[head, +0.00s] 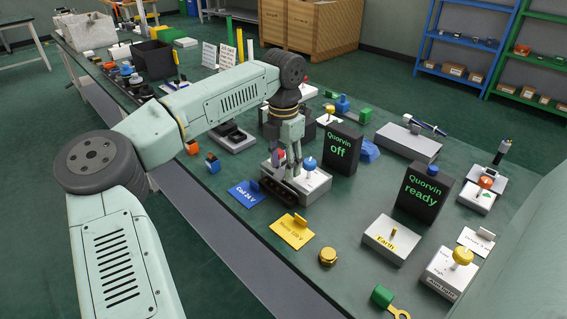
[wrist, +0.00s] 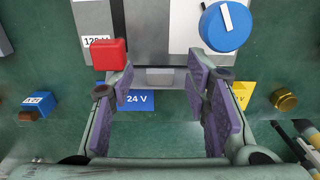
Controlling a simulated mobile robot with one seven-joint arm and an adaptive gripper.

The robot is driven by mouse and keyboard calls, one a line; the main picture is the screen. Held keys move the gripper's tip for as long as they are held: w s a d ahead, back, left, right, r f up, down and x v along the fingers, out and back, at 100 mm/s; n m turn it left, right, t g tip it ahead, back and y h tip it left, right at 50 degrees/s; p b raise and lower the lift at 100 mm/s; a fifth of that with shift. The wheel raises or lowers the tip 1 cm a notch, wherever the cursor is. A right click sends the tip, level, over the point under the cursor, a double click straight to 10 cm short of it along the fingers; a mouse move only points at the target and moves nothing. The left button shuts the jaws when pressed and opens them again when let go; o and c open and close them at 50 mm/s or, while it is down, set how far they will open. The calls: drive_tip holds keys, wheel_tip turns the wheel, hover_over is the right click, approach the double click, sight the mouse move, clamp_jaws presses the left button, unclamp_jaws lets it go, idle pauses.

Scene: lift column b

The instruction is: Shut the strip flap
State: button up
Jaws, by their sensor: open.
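My gripper (head: 285,165) is open and points down over a white box with a blue knob (head: 310,163). In the wrist view my gripper (wrist: 165,105) has its purple-padded fingers apart, with nothing held between them. A grey plate with a light lip (wrist: 165,77) lies just beyond the gap between the fingers; I cannot tell whether it is the strip flap. A red block (wrist: 108,53) is by the left finger and the blue knob (wrist: 225,27) is beyond the right finger. In the head view my gripper hides part of the box, and no flap is clearly visible.
A blue card (head: 245,193) and a yellow card (head: 292,230) lie in front of the box. A black display reading "Quorvin off" (head: 343,148) stands to its right. A brass nut (head: 328,257) and an "Earth" box (head: 393,242) are nearer the front right.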

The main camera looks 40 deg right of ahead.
drive_tip(key=shift+f, duration=0.35)
drive_tip(key=shift+c, duration=0.3)
clamp_jaws()
